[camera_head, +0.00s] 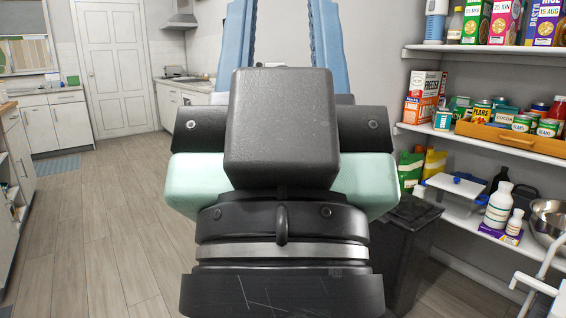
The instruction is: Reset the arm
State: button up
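My gripper (282,22) is in the upper middle of the head view, pointing away from me. Its two long blue fingers stand well apart and run up to the top edge, where their tips are cut off. The gap between them is empty, with only pale wall behind. My arm's dark block, mint-green sides and black wrist fill the middle and lower part of the view, hiding much of the floor ahead.
Loaded shelves (480,136) with boxes, cans and bottles line the right side. A dark bin (408,250) stands close to my arm's right. A white door (112,70) and counters are at the back. Wooden floor (95,235) is free on the left.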

notch_tip(320, 180, up, 32)
jog(key=p, duration=2.9)
jog(key=shift+p, duration=0.35)
jog(key=shift+o, duration=1)
jog(key=shift+w, duration=0.1)
jog(key=shift+a, duration=0.15)
